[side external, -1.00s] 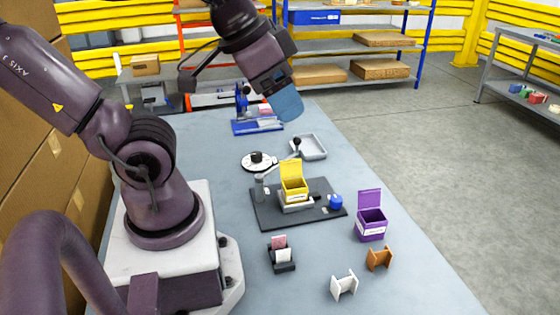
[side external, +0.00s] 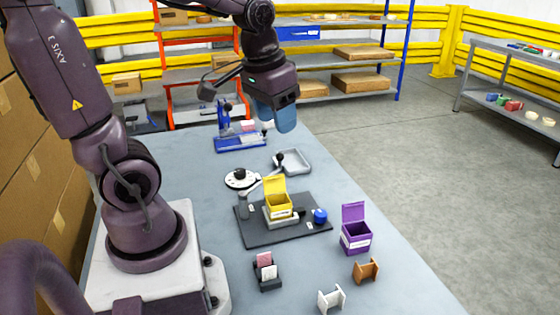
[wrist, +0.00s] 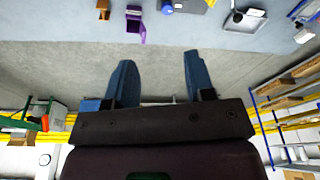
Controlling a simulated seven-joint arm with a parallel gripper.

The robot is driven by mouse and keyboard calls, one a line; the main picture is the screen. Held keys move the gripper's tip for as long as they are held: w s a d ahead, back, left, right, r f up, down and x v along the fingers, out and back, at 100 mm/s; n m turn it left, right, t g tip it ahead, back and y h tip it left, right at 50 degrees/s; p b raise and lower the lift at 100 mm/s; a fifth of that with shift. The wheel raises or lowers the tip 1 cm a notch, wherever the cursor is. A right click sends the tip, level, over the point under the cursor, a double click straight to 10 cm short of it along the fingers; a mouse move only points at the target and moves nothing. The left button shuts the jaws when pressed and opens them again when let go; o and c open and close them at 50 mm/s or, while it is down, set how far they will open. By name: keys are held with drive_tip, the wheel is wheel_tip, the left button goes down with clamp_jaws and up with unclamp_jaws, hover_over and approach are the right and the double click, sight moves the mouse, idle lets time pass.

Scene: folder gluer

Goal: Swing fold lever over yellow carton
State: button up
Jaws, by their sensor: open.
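The yellow carton (side external: 277,205) stands with its lid up on a dark base plate (side external: 262,232). The fold lever (side external: 262,186) runs from a grey post at the plate's left side, behind the carton, up to a black ball knob (side external: 280,157). The lever is not over the carton. My gripper (side external: 279,128) is above and behind the lever, apart from it, its blue fingers pointing down. In the wrist view my gripper (wrist: 158,75) is open with nothing between the fingers.
A grey tray (side external: 293,163) lies behind the lever, with a white dial (side external: 241,179) left of it. A blue press (side external: 240,138) stands farther back. A purple carton (side external: 356,237), brown holder (side external: 366,270) and white holder (side external: 331,300) are at front right. A card stand (side external: 266,278) is in front.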

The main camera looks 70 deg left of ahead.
drive_tip(key=w+a+f+n+g, duration=0.1)
drive_tip(key=w+a+f+n, duration=0.2)
drive_tip(key=a, duration=0.5)
drive_tip(key=g, duration=0.1)
hover_over(280, 157)
drive_tip(key=a, duration=0.1)
drive_tip(key=shift+f, duration=3.65)
drive_tip(key=shift+h, duration=0.4)
drive_tip(key=shift+w+f, duration=0.2)
drive_tip(key=shift+f, duration=6.25)
clamp_jaws()
